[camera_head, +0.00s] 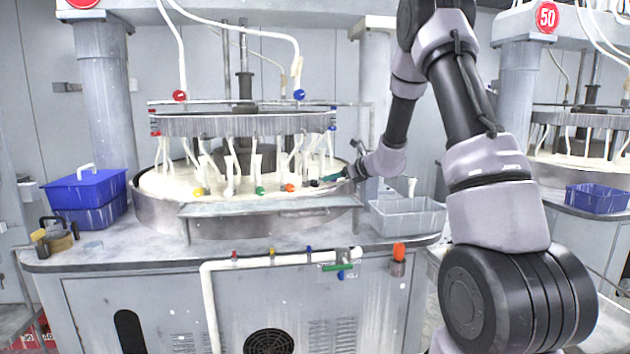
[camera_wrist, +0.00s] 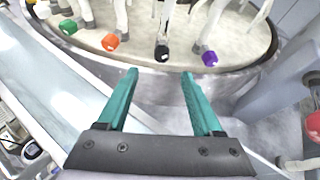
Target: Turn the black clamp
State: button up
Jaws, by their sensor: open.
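The black clamp (camera_wrist: 162,53) is at the lower end of a white hose post on the round platen, between an orange clamp (camera_wrist: 111,41) and a purple clamp (camera_wrist: 210,58). In the head view the black clamp (camera_head: 312,183) is a small dark spot at the platen's front right. My gripper (camera_wrist: 159,76) is open and empty, with its two teal fingers apart. The black clamp appears beyond the fingertips, roughly centred between them, and not between the fingers. In the head view my gripper (camera_head: 331,177) is small, at the platen's right edge.
The platen's metal rim (camera_wrist: 90,72) and a pale ledge (camera_head: 270,208) run in front of the clamps. A green clamp (camera_wrist: 68,27) is further left. A grey bin (camera_head: 407,218) stands right of the platen. A blue bin (camera_head: 87,192) is at the left.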

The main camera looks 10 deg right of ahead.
aim_at(317, 183)
jog(key=x, duration=1.1)
jog(key=shift+w+d+f, duration=0.1)
jog(key=shift+w+d, duration=0.05)
grip_shut()
